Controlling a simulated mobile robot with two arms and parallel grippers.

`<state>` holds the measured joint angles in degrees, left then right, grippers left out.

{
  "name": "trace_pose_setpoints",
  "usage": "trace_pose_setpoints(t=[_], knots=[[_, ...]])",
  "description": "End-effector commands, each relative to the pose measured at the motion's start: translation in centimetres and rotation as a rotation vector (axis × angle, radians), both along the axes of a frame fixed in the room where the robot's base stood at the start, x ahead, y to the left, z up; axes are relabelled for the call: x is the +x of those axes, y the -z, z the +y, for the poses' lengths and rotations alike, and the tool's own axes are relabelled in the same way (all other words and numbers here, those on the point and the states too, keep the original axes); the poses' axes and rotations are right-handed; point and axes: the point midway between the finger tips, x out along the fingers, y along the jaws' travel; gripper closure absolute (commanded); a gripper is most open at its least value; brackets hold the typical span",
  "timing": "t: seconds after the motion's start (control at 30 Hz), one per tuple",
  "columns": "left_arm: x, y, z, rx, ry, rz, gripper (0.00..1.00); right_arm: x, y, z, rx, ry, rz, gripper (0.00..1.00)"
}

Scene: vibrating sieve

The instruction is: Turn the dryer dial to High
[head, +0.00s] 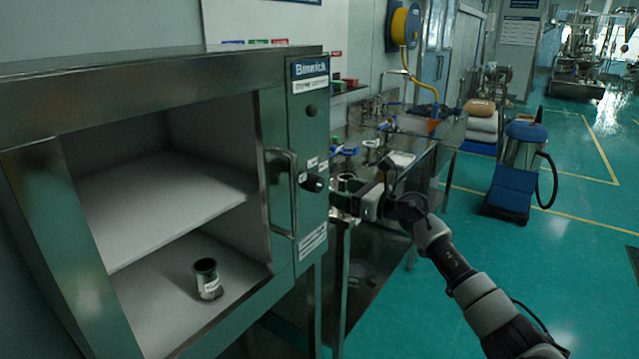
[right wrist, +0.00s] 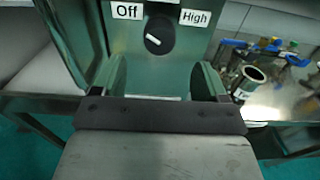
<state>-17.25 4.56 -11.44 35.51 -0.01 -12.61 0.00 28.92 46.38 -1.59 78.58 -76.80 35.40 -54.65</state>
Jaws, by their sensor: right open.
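The dryer (head: 160,62) is a metal cabinet on the left of the head view, with an open front and a green control panel. Its black dial (head: 314,182) sits low on that panel. In the right wrist view the dial (right wrist: 159,35) is between an "Off" label (right wrist: 127,11) and a "High" label (right wrist: 194,18). Its white mark lies on the left part of the knob, toward the Off side. My right gripper (right wrist: 161,78) is open, with its fingers apart in front of the panel below the dial; nothing is between them. My left gripper is out of view.
A vertical handle (head: 284,190) is left of the dial. A metal bench (head: 420,150) with valves and fittings stands behind my right gripper. A blue vacuum (head: 516,165) stands on open green floor at right.

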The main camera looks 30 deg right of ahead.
Motion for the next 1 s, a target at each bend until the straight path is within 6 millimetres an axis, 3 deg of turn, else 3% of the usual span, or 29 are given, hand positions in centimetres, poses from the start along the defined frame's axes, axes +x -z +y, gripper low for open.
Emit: trace_pose_setpoints(t=[0.1, 0.3, 0.77, 1.0], knots=[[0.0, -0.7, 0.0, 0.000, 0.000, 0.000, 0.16, 2.2, -0.3, 1.0, 0.007, -0.001, -0.002, 0.26], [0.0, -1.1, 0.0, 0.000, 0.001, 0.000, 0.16, 4.9, -0.1, 2.1, 0.006, -0.001, 0.000, 0.26], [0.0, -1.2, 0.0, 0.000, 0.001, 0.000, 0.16, 6.0, 0.1, 2.6, 0.002, -0.001, 0.002, 0.26], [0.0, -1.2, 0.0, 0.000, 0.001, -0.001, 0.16, 6.0, 0.0, 2.6, 0.002, -0.001, 0.002, 0.62]])
